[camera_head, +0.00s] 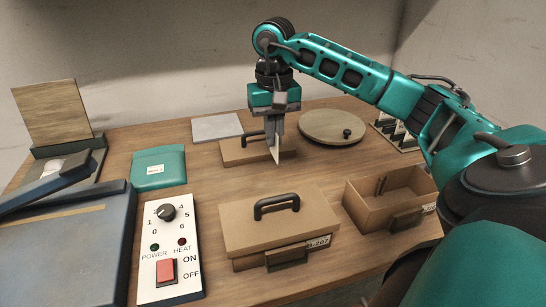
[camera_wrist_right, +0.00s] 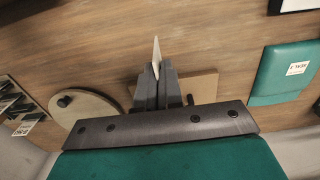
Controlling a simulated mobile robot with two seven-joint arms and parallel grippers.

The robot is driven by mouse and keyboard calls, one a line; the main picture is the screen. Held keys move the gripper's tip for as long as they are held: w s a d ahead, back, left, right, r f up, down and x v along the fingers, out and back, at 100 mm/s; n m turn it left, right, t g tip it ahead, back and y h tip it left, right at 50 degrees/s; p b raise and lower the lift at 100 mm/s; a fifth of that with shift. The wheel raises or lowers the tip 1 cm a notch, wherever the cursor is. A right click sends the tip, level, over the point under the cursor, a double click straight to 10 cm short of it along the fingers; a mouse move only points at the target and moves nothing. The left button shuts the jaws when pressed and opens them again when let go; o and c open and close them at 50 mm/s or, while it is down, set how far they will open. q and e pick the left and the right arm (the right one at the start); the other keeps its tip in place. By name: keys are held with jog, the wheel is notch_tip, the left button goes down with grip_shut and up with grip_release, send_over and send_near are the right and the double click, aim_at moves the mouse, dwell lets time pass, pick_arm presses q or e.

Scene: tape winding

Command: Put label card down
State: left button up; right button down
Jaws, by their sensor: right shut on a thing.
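My right gripper (camera_head: 275,126) is shut on the label card (camera_head: 277,148), a thin white piece that sticks down from the fingertips. It is held above the table, in front of a flat tan lid with a dark handle (camera_head: 233,154). In the right wrist view the card (camera_wrist_right: 155,57) shows edge-on as a pale sliver between the fingers (camera_wrist_right: 155,75). Whether it touches anything below cannot be told. My left gripper is not in view.
A lidded tan box (camera_head: 240,238) stands in front, an open box (camera_head: 365,212) to its right. A round wooden lid (camera_head: 325,122), a grey plate (camera_head: 216,127), a teal case (camera_head: 158,172) and a control panel (camera_head: 150,248) stand around. Bare wood lies between the teal case and lidded box.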

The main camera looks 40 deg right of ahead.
jog(key=shift+f, duration=3.4)
jog(key=shift+f+b, duration=0.15)
jog(key=shift+b, duration=0.25)
jog(key=c, duration=1.3)
grip_release()
